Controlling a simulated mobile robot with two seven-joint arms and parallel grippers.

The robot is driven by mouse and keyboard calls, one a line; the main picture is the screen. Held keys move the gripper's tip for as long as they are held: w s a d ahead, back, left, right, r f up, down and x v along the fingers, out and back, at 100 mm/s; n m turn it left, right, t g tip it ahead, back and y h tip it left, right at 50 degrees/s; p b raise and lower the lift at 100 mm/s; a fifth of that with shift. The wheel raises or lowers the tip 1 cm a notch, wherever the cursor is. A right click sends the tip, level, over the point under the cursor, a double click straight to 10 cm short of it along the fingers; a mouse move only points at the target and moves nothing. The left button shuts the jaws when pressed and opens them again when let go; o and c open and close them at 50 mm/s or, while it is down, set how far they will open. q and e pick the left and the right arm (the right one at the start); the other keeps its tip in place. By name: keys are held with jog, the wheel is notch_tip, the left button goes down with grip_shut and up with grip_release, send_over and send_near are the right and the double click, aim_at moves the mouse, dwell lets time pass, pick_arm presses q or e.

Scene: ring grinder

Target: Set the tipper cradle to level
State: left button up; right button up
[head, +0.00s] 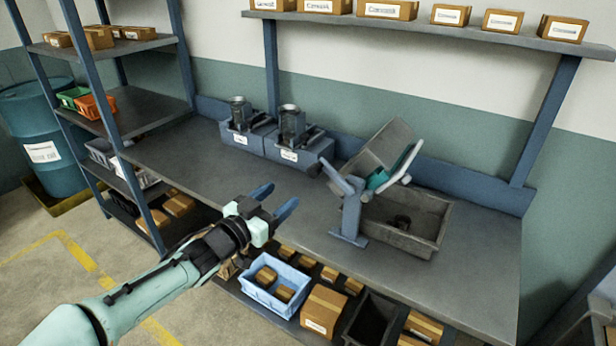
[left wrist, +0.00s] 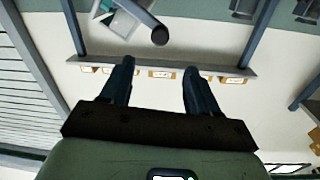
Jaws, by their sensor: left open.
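The tipper cradle (head: 385,148) is a grey open box with a teal part, held steeply tilted on a blue stand (head: 350,215) on the bench. A pale bar (head: 409,160) shows at its right side. A grey tray (head: 425,240) sits below it with a dark object inside. My left gripper (head: 279,197) is open and empty, in front of and left of the stand, apart from it. In the left wrist view my gripper (left wrist: 159,67) shows two spread fingers, with part of the cradle (left wrist: 128,12) at the top. My right gripper is out of view.
Two blue-grey machines (head: 290,145) stand at the back of the bench (head: 230,180). A wall shelf (head: 420,24) with several boxes runs above. A shelving rack (head: 140,110) is at the left. Bins and boxes fill the lower shelf. The bench between machines and stand is clear.

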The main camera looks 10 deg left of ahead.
aim_at(311, 173)
pick_arm(q)
jog(key=p+x, duration=0.1)
jog(key=x, duration=1)
jog(key=shift+w+d+f, duration=0.1)
jog(key=shift+w+d, duration=0.05)
jog(key=shift+w, duration=0.05)
grip_shut()
